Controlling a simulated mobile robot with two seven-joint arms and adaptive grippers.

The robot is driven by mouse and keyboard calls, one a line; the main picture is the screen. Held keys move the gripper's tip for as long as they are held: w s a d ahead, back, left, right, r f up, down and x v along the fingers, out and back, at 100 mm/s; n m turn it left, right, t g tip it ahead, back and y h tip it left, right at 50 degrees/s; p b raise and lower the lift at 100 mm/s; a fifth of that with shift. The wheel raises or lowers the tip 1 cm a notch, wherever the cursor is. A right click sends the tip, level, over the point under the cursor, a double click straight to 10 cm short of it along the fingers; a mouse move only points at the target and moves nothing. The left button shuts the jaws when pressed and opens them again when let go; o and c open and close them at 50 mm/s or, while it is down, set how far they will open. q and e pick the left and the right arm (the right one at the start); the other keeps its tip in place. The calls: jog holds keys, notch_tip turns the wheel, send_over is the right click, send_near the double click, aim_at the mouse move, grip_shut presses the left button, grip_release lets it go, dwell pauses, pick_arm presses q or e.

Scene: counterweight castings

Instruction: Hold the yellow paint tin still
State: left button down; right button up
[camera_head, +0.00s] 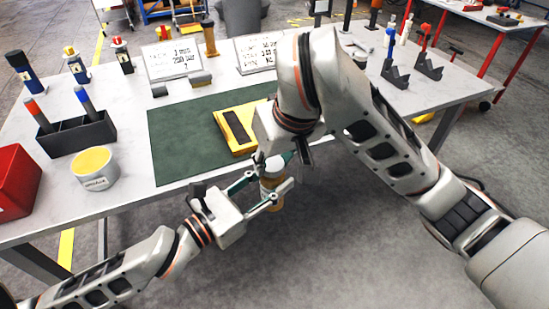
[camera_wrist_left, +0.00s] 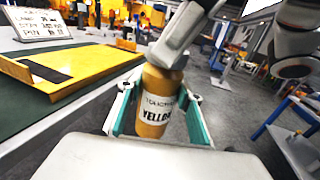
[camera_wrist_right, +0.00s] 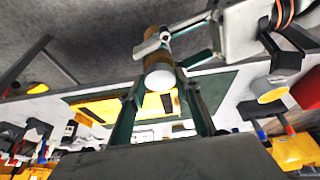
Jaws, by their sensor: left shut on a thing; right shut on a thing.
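The yellow paint tin (camera_head: 271,193) is a small ochre cylinder with a white label reading "YELLOW" in the left wrist view (camera_wrist_left: 154,108). It is held in the air just off the table's front edge, over the floor. My left gripper (camera_head: 266,190) is shut around its body from the side, one finger on each side. My right gripper (camera_head: 279,158) comes from above and is shut on its top end. In the right wrist view a round white lid (camera_wrist_right: 159,79) faces the camera between the right fingertips.
A grey table (camera_head: 130,200) carries a green mat (camera_head: 180,150) with a yellow casting (camera_head: 221,118) on it. A white tub with yellow top (camera_head: 93,170), a black marker holder (camera_head: 75,137) and a red box (camera_head: 17,180) stand at left. Signs and bottles line the back.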

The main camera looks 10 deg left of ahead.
jog(key=o, duration=0.7)
jog(key=shift+r, duration=2.3)
jog(key=shift+c, duration=0.2)
